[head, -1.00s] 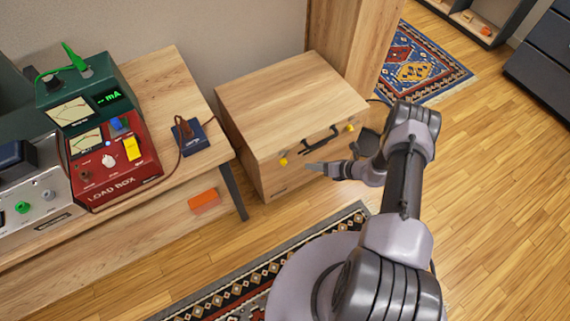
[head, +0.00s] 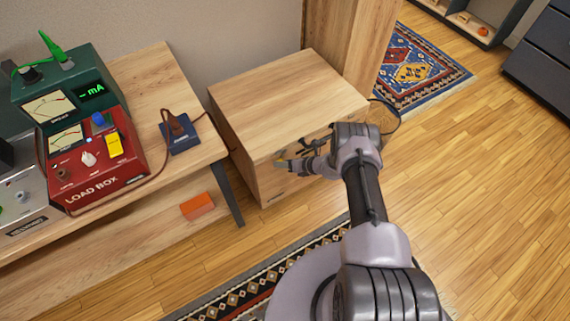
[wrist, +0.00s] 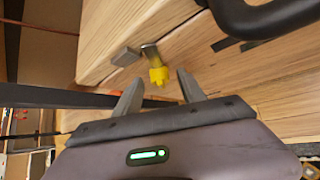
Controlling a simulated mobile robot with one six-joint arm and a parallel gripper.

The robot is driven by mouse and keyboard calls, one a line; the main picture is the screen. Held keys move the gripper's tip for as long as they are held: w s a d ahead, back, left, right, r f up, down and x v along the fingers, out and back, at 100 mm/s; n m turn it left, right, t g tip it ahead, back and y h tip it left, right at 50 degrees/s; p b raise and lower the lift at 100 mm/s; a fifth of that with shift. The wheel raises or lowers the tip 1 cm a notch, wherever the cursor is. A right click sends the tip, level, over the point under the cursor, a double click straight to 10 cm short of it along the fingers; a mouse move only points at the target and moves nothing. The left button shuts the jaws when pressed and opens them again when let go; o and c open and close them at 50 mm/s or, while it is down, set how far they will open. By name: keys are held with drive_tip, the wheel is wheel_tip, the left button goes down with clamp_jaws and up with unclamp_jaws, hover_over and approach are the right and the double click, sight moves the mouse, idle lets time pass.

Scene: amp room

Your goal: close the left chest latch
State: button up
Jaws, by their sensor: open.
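The wooden chest (head: 275,85) stands on the floor with its lid down. Its left latch (wrist: 158,73), a yellow tab on a small metal piece, sits by the lid seam in the wrist view. In the head view the yellow of this latch (head: 281,161) shows right at my fingertips. My gripper (wrist: 160,92) is open, with the yellow tab between and just beyond its two fingertips. I cannot tell whether a finger touches it. The right latch is hidden behind my arm in the head view.
The chest's black handle (wrist: 265,17) is close to my gripper, at the upper right of the wrist view. A wooden bench (head: 150,75) with a red load box (head: 95,160) stands left of the chest. An orange block (head: 197,206) lies below it. Open floor lies to the right.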

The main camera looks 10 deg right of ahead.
clamp_jaws()
drive_tip(key=shift+r+p, duration=0.1)
drive_tip(key=shift+p, duration=0.25)
drive_tip(key=n+h+p, duration=0.1)
drive_tip(key=h+p, duration=0.1)
drive_tip(key=p, duration=0.1)
drive_tip(key=n+t+h+p, duration=0.1)
drive_tip(key=h+p, duration=0.1)
drive_tip(key=p, duration=0.1)
drive_tip(key=shift+s+a, duration=0.15)
drive_tip(key=shift+a, duration=0.25)
drive_tip(key=shift+h+p, duration=0.3)
drive_tip(key=shift+p, duration=0.05)
